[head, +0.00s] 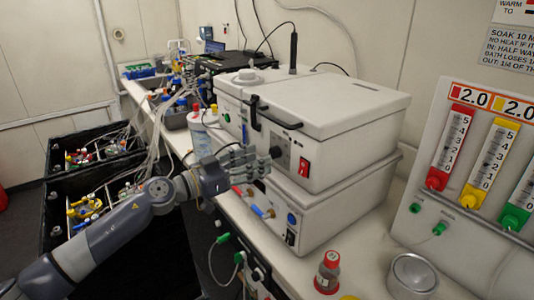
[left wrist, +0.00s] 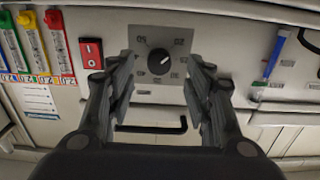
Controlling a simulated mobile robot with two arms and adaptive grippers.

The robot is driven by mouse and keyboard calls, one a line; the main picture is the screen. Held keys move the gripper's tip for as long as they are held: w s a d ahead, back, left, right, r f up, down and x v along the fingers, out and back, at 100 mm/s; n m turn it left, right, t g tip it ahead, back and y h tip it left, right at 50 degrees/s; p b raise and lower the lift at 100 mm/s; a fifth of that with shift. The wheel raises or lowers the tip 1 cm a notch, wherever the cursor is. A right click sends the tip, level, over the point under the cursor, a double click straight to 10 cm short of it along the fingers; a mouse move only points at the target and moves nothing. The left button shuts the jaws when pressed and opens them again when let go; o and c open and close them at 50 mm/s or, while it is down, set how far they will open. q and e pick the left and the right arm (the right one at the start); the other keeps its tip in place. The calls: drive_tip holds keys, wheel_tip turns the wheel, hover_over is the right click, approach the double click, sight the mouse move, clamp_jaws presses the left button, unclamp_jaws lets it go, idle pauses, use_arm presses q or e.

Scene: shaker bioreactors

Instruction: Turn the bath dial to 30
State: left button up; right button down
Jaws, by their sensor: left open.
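The bath dial, a round black knob (left wrist: 161,62) on a grey square plate, sits on the front of the white bath unit (head: 325,125). In the left wrist view the panel appears upside down. A pale mark on the knob points to the picture's upper right. My left gripper (head: 262,160) is in front of the panel in the head view. It is open, and its fingers (left wrist: 160,88) stand on either side of the knob, with gaps visible. I cannot tell the remaining depth. My right gripper is not in view.
A red rocker switch (head: 304,167) is close beside the dial. A black handle (head: 277,115) juts out of the lid above. A red-capped bottle (head: 328,272) and a metal dish (head: 412,274) stand on the bench at right. Bottles and tubing crowd the bench behind my left arm.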

sight(272, 155)
use_arm(q)
drive_tip(key=shift+x, duration=2.15)
drive_tip(key=c, duration=1.1)
